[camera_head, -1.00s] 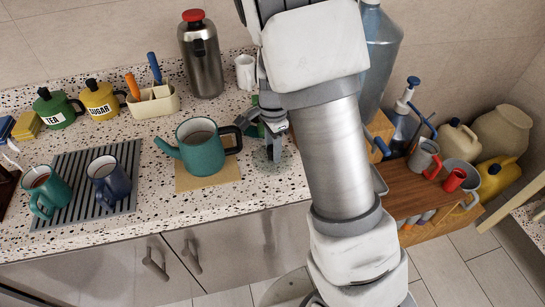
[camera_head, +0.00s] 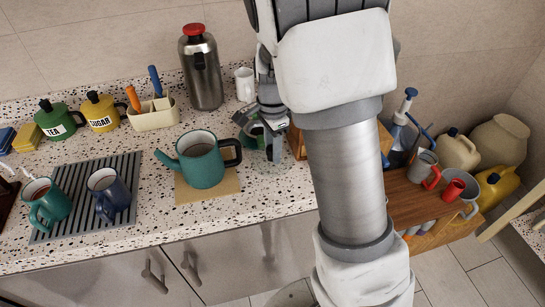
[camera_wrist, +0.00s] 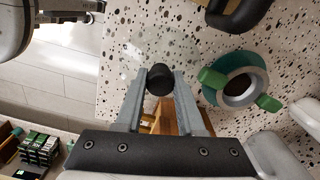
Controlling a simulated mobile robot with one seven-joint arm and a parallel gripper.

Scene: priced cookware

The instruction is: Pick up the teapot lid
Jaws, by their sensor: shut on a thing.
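The teapot lid (camera_wrist: 130,62) looks like a clear glass disc with a black knob (camera_wrist: 160,79). In the wrist view the knob is between the fingertips of my gripper (camera_wrist: 159,84), which is shut on it. In the head view my gripper (camera_head: 273,142) points down just right of the teapot, and the lid is faint below it. I cannot tell whether the lid touches the counter. The teal teapot (camera_head: 203,166) stands open-topped on a tan board, with its black handle toward my gripper.
A green-tabbed ring (camera_wrist: 240,80) lies close beside the lid on the speckled counter (camera_head: 150,212). A steel flask (camera_head: 202,70) and a white mug (camera_head: 245,85) stand behind. Two mugs stand on a ribbed mat (camera_head: 85,225) at left. A wooden cabinet (camera_head: 410,200) is at right.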

